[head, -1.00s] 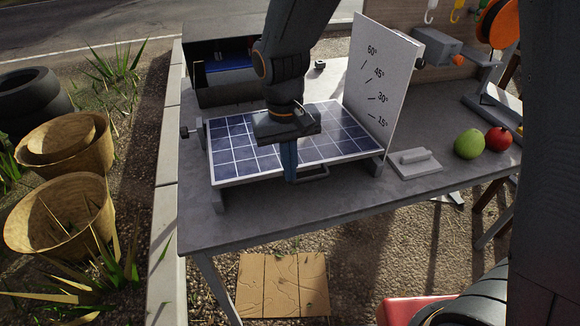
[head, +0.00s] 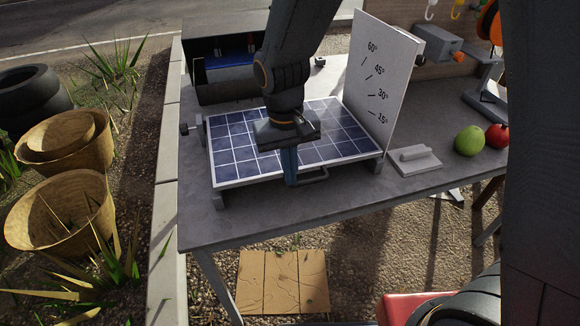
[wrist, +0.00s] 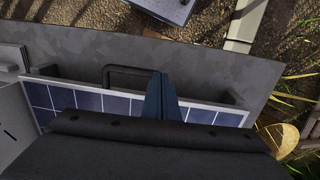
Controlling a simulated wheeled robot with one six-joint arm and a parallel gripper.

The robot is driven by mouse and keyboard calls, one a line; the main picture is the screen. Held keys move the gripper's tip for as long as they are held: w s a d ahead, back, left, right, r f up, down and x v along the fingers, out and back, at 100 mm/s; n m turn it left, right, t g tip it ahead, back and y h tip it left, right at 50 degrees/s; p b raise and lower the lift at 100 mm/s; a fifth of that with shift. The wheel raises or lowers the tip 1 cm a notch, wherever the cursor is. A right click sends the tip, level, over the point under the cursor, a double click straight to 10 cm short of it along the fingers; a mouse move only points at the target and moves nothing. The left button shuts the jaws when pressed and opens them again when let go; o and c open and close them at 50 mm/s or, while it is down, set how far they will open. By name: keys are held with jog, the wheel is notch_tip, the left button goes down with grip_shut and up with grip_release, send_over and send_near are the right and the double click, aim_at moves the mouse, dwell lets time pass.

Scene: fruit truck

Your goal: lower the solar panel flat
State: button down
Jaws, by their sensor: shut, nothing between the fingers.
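The solar panel (head: 235,150) lies low on its stand on the grey table, nearly flat, beside the white angle board (head: 383,75) marked 15° to 60°. A dark handle (head: 316,176) sticks out from its front edge; the handle also shows in the wrist view (wrist: 124,70). My gripper (head: 290,180) points down at the panel's front edge, just left of the handle in the head view. Its blue fingers are together with nothing between them. In the wrist view my gripper (wrist: 161,95) stands beside the handle. Whether the fingers touch the panel or handle, I cannot tell.
A light grey block with a grip (head: 415,160), a green fruit (head: 469,140) and a red fruit (head: 497,136) are on the table's right. A dark open box (head: 225,85) stands behind the panel. The table's front strip (head: 260,225) is clear.

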jog(key=shift+r+p, duration=0.65)
jog(key=shift+r, duration=0.05)
notch_tip(320, 180, up, 12)
jog(key=s+d+f+m, duration=0.1)
jog(key=s+d+f, duration=0.2)
jog(key=d, duration=0.6)
jog(key=s+d+f+m+t, duration=0.1)
jog(key=d+f, duration=0.4)
jog(key=d, duration=0.5)
jog(key=shift+s+m+t+y, duration=0.3)
jog(key=shift+s+m, duration=0.3)
jog(key=shift+s, duration=0.35)
jog(key=c, duration=1.7)
grip_release()
jog(key=shift+c, duration=0.2)
